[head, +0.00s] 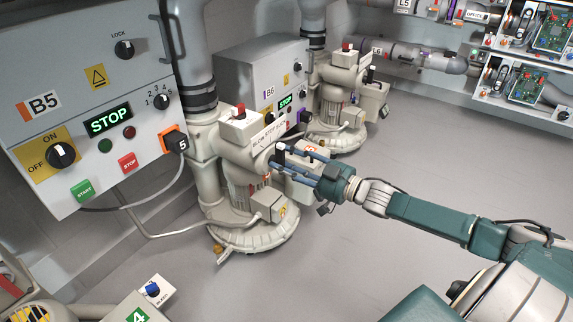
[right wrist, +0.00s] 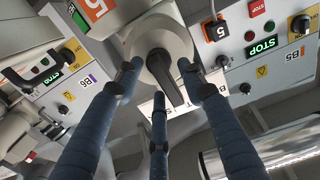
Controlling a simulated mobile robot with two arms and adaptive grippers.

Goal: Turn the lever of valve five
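The lever of valve five (right wrist: 166,77) is a black bar on a round pale hub (right wrist: 181,40) in the right wrist view. A red 5 label (right wrist: 95,9) is beside it. In the head view the lever's dark end (head: 280,154) shows at the side of the pale blower unit (head: 237,155), partly hidden by my fingers. My right gripper (head: 287,164) is at the lever, its blue fingers spread. In the wrist view two fingers (right wrist: 160,72) flank the lever and a third is below it; I see no clear grip. My left gripper is not in view.
The B5 control box (head: 85,95), showing STOP, is left of the unit. The B6 box (head: 262,75) and another blower (head: 338,95) stand behind. A cable (head: 140,205) hangs below B5. The grey floor (head: 440,150) to the right is clear.

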